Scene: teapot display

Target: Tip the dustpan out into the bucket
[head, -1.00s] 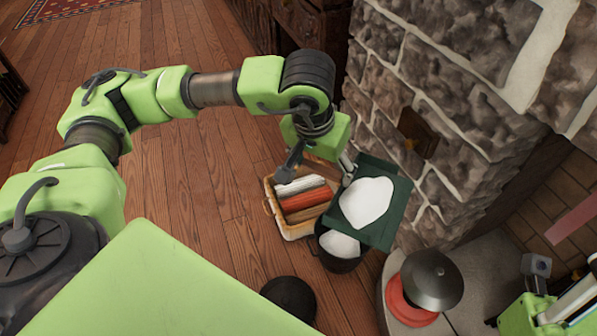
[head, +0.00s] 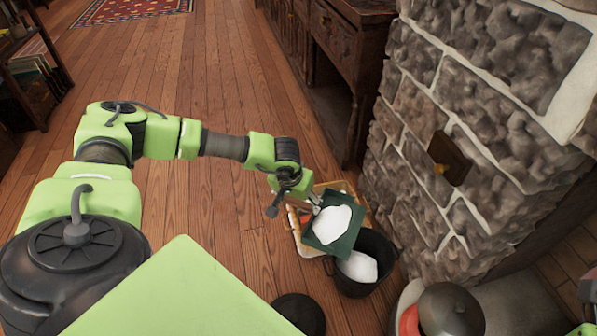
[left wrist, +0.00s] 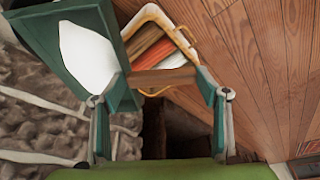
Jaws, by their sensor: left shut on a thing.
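The dustpan (head: 346,246) is dark green and carries a white heap (head: 331,224). In the head view it overlaps the crate and the bucket's upper left edge. My left gripper (head: 308,207) is shut on the dustpan's handle. In the left wrist view the wooden handle (left wrist: 165,78) lies between the fingers, with the green pan (left wrist: 120,20) and white heap beyond. The black bucket (head: 385,250) stands on the floor and has white stuff in it. Part of its rim is hidden by the pan. Only a sliver of my right arm shows at the right edge.
A cream crate (head: 296,232) with red and brown things inside stands left of the bucket, partly under the dustpan. A stone wall (head: 470,110) rises close on the right. A dark domed object (head: 450,308) is at lower right. Wooden floor lies open on the left.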

